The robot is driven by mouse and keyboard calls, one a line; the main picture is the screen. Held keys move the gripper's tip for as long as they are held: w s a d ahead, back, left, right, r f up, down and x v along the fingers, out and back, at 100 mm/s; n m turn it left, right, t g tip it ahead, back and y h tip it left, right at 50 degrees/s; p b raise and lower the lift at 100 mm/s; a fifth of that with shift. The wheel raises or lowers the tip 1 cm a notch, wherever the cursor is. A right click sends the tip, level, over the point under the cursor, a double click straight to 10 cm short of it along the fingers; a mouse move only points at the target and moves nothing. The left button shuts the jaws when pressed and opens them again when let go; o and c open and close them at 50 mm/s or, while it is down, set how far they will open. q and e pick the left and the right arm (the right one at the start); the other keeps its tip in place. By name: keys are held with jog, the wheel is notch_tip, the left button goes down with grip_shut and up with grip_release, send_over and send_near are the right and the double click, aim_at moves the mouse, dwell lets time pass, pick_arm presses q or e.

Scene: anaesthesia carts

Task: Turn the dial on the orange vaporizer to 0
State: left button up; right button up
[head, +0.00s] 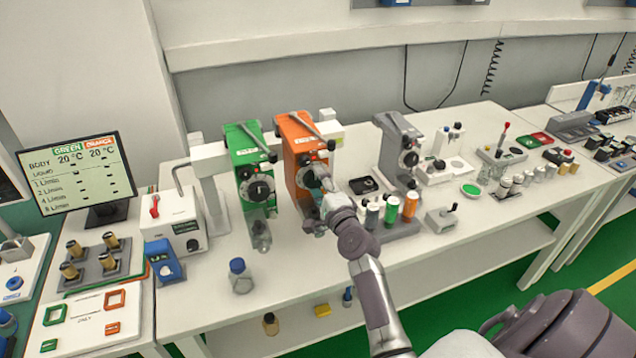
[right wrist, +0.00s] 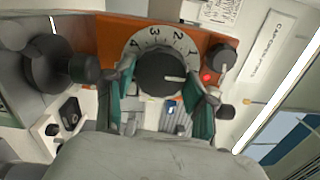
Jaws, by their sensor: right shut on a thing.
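The orange vaporizer (head: 297,150) stands at the middle of the bench, right of the green vaporizer (head: 247,160). My right gripper (head: 325,182) is at its front and partly hides its dial (head: 308,178). In the right wrist view the black dial (right wrist: 158,72) sits between my two fingers, which are shut on it. The white scale ring (right wrist: 157,40) shows 1, 2, 3 and 4. A white mark on the dial lies toward the right, below the 1. The 0 is not readable. My left gripper is not in view.
A grey vaporizer (head: 395,145) stands to the right, with several small bottles before it. A blue-capped bottle (head: 239,275) stands near the front edge. A monitor (head: 72,172) is at the left. The bench front between the blue-capped bottle and my right arm is clear.

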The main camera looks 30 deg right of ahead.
jog(key=shift+f, duration=0.1)
dwell(0.3)
jog(key=o, duration=1.2)
